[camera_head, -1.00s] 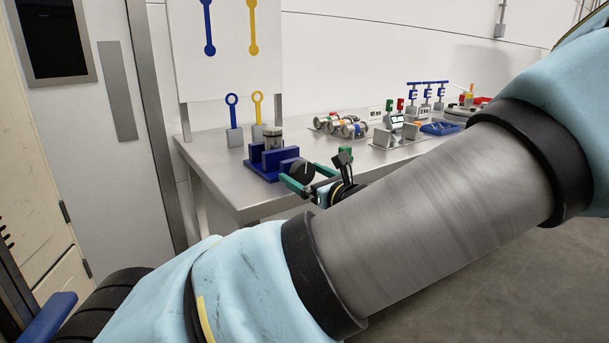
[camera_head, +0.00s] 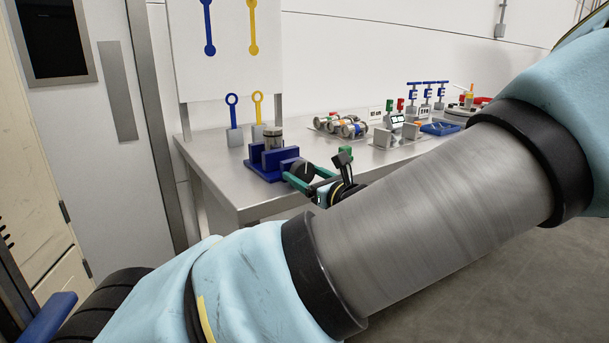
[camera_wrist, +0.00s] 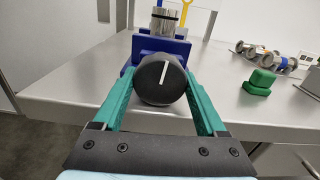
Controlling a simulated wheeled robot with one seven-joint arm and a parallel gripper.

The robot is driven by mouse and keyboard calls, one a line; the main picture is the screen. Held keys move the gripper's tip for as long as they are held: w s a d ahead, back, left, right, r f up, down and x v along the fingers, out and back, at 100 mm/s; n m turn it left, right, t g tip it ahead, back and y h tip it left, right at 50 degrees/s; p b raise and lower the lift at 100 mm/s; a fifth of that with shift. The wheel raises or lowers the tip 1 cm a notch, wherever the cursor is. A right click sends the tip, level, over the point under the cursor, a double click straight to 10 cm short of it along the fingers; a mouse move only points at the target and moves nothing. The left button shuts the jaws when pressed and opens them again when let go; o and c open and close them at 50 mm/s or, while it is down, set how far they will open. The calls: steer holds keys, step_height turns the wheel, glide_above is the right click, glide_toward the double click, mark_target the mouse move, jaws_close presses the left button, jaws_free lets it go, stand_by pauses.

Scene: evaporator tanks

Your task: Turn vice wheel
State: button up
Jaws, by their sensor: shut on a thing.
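The vice wheel (camera_wrist: 159,84) is a black round knob with a white line on its face, tilted a little right of upright in the wrist view. It sits on the front of the blue vice (camera_wrist: 176,47), which stands on the table. The vice (camera_head: 270,167) and the wheel (camera_head: 301,171) also show in the head view. A silver metal cylinder (camera_wrist: 163,21) stands upright in the vice. My gripper (camera_wrist: 159,82) has green fingers closed on the wheel's left and right sides. In the head view my gripper (camera_head: 303,178) reaches the wheel from the front right.
The steel table (camera_head: 215,167) has a green block (camera_wrist: 259,82) right of the vice. Blue and yellow ring-ended tools (camera_head: 232,108) stand behind it. Cylindrical fittings (camera_head: 340,125) and coloured valves lie farther right. A white panel (camera_head: 228,60) rises behind the vice.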

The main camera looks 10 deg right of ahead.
steer(key=shift+n, duration=1.6)
steer(key=o, duration=1.3)
steer(key=shift+s, duration=0.1)
steer(key=v, duration=1)
steer(key=shift+s+d, duration=0.2)
steer(key=shift+s, duration=0.05)
